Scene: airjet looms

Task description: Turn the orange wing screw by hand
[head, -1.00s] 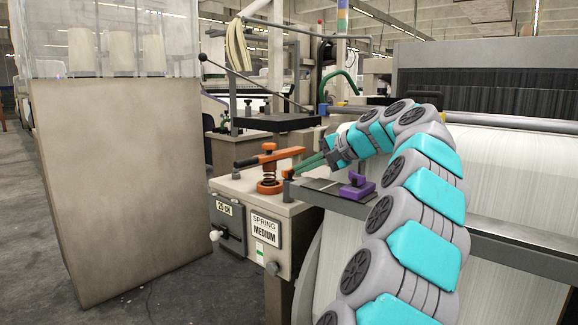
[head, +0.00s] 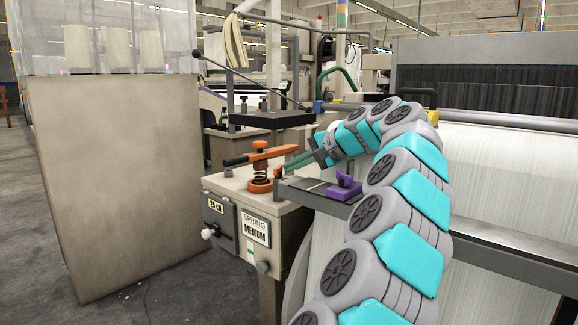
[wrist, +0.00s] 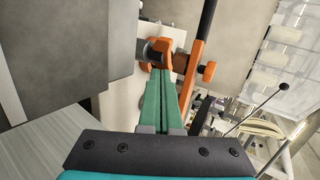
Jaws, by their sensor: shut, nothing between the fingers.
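The orange wing screw (head: 279,171) is a small piece at the near end of the dark rail, right of the orange spring clamp. In the wrist view the wing screw (wrist: 150,50) shows just beyond my fingertips, in front of a grey round part. My gripper (head: 288,166) reaches in from the right with its green fingers shut together and empty. In the wrist view the gripper (wrist: 166,74) has its tips at the lower edge of the orange piece, overlapping it in the picture. I cannot tell whether they touch it.
The orange clamp lever (head: 262,156) with a black handle stands just left, over a spring and an orange base (head: 260,185). A purple block (head: 343,187) sits on the dark rail (head: 310,190). The loom's white warp sheet (head: 490,180) fills the right.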

